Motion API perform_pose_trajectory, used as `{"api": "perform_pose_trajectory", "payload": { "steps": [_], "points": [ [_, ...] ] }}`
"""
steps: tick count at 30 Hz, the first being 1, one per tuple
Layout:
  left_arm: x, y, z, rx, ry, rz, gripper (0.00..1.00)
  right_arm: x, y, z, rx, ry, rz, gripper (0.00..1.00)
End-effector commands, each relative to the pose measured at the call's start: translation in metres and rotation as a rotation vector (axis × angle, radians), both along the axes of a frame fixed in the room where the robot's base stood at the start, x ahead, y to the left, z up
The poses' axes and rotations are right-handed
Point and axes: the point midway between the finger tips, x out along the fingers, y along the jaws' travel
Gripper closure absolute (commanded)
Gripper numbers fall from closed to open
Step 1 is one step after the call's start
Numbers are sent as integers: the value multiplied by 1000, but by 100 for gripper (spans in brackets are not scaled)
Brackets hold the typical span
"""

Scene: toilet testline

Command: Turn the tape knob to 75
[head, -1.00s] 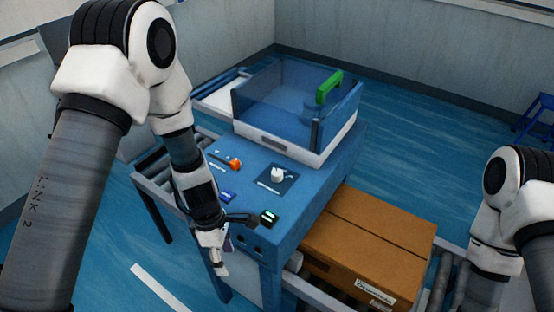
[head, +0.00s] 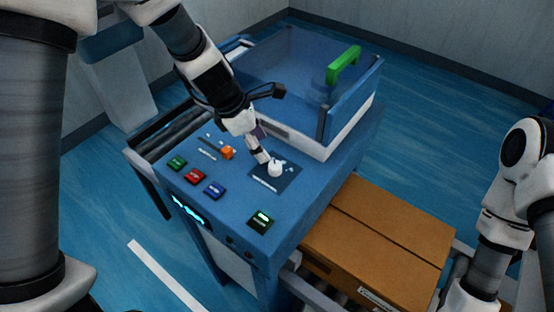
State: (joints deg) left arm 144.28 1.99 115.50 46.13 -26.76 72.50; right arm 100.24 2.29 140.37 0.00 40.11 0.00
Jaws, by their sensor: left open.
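A white round knob (head: 275,168) sits on a dark square plate (head: 283,181) on top of the blue test table (head: 230,215). Its markings are too small to read. My left gripper (head: 264,158) reaches down from the upper left with its fingertips right beside the knob. The gripper is open; whether a finger touches the knob I cannot tell. My right arm shows at the right edge, but its gripper is out of view.
An orange knob (head: 228,152) and green, red and blue buttons (head: 194,174) lie left of the white knob. A green-lit button (head: 261,221) is near the front corner. A clear-walled box with a green handle (head: 343,65) stands behind. A cardboard box (head: 375,240) lies to the right.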

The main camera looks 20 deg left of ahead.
Motion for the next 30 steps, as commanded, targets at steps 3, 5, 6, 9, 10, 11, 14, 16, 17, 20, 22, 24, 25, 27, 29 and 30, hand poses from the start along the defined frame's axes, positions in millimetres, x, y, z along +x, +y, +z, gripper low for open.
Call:
{"api": "perform_pose_trajectory", "payload": {
  "steps": [3,5,6,9,10,11,14,16,17,20,22,24,25,27,29,30],
  "points": [
    [1,-4,-12,2,3,-1,40,0,0,-3,0,0,0,60],
    [3,-7,-22,2,4,-1,40,0,0,-5,0,0,0,60],
    [3,-10,-30,3,5,-1,40,0,0,-6,0,0,0,60],
    [7,-17,-48,2,4,-1,40,0,0,-10,0,0,0,60],
    [8,-19,-53,3,4,-2,40,0,0,-10,0,0,0,60],
    [9,-21,-57,2,4,-1,40,0,0,-11,0,0,0,60],
    [11,-25,-68,2,3,-1,40,0,0,-12,0,0,0,60],
    [12,-26,-71,1,2,0,40,0,0,-12,0,0,0,60],
    [12,-27,-72,1,1,0,40,0,0,-12,0,0,0,60],
    [13,-27,-72,1,0,0,40,0,0,-12,0,0,0,60],
    [12,-27,-72,1,0,0,40,0,0,-12,0,0,0,60],
    [12,-27,-72,1,0,0,57,0,0,-12,0,0,0,60],
    [12,-27,-72,1,0,0,68,0,0,-12,0,0,0,60],
    [12,-27,-71,1,1,0,93,0,0,-12,0,0,0,60],
    [12,-27,-72,1,1,0,100,0,0,-12,0,0,0,60],
    [12,-27,-72,1,1,0,100,0,0,-12,0,0,0,60]
  ]
}}
